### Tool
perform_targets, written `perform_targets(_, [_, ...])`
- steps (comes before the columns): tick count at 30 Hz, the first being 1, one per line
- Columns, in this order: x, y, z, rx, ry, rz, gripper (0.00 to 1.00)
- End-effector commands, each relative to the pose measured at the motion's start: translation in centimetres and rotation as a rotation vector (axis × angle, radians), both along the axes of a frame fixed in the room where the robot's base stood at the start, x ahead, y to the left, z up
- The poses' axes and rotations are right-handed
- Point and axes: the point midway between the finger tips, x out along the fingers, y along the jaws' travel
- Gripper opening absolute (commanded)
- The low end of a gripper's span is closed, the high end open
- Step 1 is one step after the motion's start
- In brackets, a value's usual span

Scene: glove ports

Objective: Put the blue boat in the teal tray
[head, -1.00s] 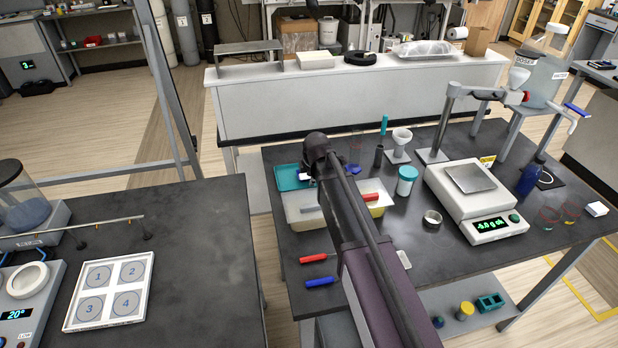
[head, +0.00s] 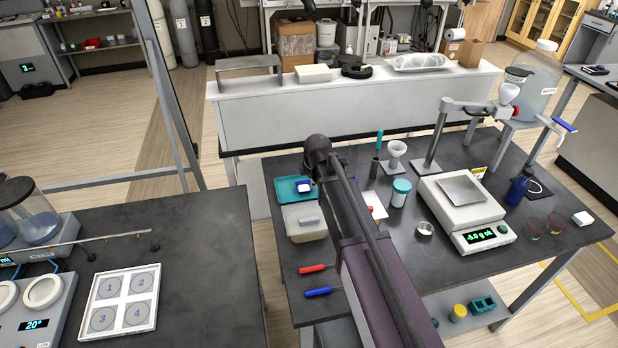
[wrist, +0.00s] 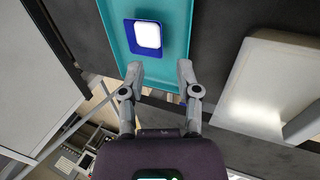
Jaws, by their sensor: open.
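The blue boat (wrist: 146,34) is a small square blue dish with a bright white middle. It lies flat in the teal tray (wrist: 115,22), inside its rims. In the head view the boat (head: 304,186) shows in the teal tray (head: 283,187) at the table's back left corner. My gripper (wrist: 159,70) is open and empty in the wrist view. Its two fingers are apart, over the tray's near end, with the boat just beyond the fingertips and not between them. In the head view my arm hides the fingers.
A pale box (head: 305,228) stands just in front of the tray. A red pen (head: 313,268) and a blue pen (head: 319,291) lie nearer the front edge. A teal-lidded jar (head: 400,193), a white funnel (head: 396,152) and a balance (head: 463,212) stand to the right.

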Motion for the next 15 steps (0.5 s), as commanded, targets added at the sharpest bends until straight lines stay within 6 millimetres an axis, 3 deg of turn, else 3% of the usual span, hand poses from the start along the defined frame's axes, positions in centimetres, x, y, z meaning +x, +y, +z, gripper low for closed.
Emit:
perform_targets(6, [-0.8, -0.2, 2.3, 0.0, 0.0, 0.0, 0.43])
perform_targets(15, [-1.4, -0.4, 3.9, 0.0, 0.0, 0.0, 0.43])
